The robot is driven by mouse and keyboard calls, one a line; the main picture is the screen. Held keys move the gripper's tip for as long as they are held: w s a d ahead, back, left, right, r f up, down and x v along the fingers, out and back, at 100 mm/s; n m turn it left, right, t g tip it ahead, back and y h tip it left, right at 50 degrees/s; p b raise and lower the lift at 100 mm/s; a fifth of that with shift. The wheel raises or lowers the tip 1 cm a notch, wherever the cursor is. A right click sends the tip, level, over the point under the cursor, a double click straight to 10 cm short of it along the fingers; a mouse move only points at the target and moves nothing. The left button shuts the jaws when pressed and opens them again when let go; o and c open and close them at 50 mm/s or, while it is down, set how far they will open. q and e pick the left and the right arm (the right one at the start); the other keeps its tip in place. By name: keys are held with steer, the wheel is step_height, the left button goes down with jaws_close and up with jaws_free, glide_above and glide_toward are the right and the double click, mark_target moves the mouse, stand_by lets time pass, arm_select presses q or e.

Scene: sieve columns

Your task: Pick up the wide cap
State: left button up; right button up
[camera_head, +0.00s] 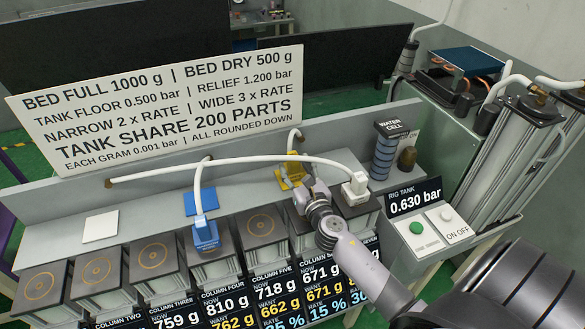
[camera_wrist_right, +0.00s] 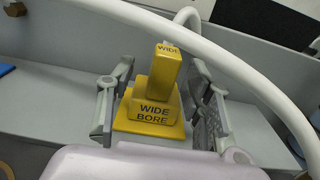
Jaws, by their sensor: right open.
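The wide cap is a yellow stepped block marked "WIDE" and "WIDE BORE" in the right wrist view (camera_wrist_right: 155,92). It stands upright on a flat yellow base or pad on the grey shelf. In the head view the cap (camera_head: 293,168) is partly hidden by my right gripper (camera_head: 303,193). The right gripper's two fingers also show in the wrist view (camera_wrist_right: 160,108), open, one on each side of the cap with gaps visible. I cannot tell whether the fingertips are level with it. My left gripper is not in view.
A white hose (camera_head: 240,160) arches over the shelf and passes close above the cap. A blue cap (camera_head: 205,235) sits on a column at left, near a blue pad (camera_head: 203,200). A white pad (camera_head: 100,226), the water cell (camera_head: 384,155) and a control box (camera_head: 432,225) stand around.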

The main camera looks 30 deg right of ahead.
mark_target(295, 164)
steer(key=x, duration=0.4)
steer(key=shift+d, duration=0.25)
steer(key=shift+s, duration=0.1)
steer(key=shift+c, duration=0.4)
jaws_close()
steer(key=shift+r, duration=0.1)
